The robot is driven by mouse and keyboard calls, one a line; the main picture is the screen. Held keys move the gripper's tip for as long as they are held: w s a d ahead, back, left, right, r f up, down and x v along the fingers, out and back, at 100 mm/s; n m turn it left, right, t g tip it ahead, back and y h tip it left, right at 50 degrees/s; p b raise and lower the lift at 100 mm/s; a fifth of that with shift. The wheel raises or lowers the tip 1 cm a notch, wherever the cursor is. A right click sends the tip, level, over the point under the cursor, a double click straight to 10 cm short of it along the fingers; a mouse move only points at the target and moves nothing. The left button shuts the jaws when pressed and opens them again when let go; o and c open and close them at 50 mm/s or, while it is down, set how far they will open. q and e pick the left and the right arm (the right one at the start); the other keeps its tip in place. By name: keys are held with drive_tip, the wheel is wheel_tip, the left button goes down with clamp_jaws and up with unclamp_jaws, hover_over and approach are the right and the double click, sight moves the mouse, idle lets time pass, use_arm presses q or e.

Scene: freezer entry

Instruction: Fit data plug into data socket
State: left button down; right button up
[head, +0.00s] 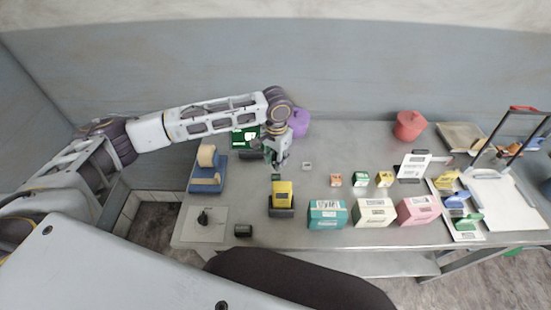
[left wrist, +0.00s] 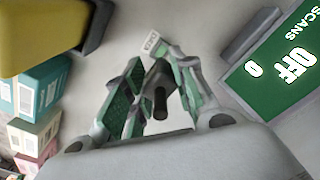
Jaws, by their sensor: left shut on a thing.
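My left gripper (head: 279,164) reaches in over the steel table, fingers down, between the yellow device and the green-screen unit. In the left wrist view its green-padded fingers (left wrist: 158,92) are shut on a dark, rounded piece (left wrist: 160,101), which looks like the data plug. A small white label (left wrist: 152,43) with tiny print lies just beyond the fingertips; I cannot read it surely. I cannot make out the data socket clearly, nor whether the plug touches it. My right gripper is not in view.
A yellow device (head: 283,190) on a dark base stands close to the gripper. Teal (head: 327,214), cream (head: 374,212) and pink (head: 419,210) boxes line the front. A blue tape dispenser (head: 207,180) stands left. A purple container (head: 299,122) is behind.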

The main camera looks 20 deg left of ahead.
use_arm(q)
drive_tip(key=shift+a, duration=0.15)
idle(0.3)
drive_tip(key=shift+r+p, duration=0.1)
drive_tip(key=shift+p, duration=0.65)
drive_tip(key=shift+f, duration=2.05)
drive_tip(key=shift+f+n, duration=0.3)
drive_tip(key=shift+f, duration=1.2)
idle(1.1)
drive_tip(key=c, duration=1.1)
unclamp_jaws()
drive_tip(key=shift+r, duration=0.1)
drive_tip(key=shift+r, duration=5.95)
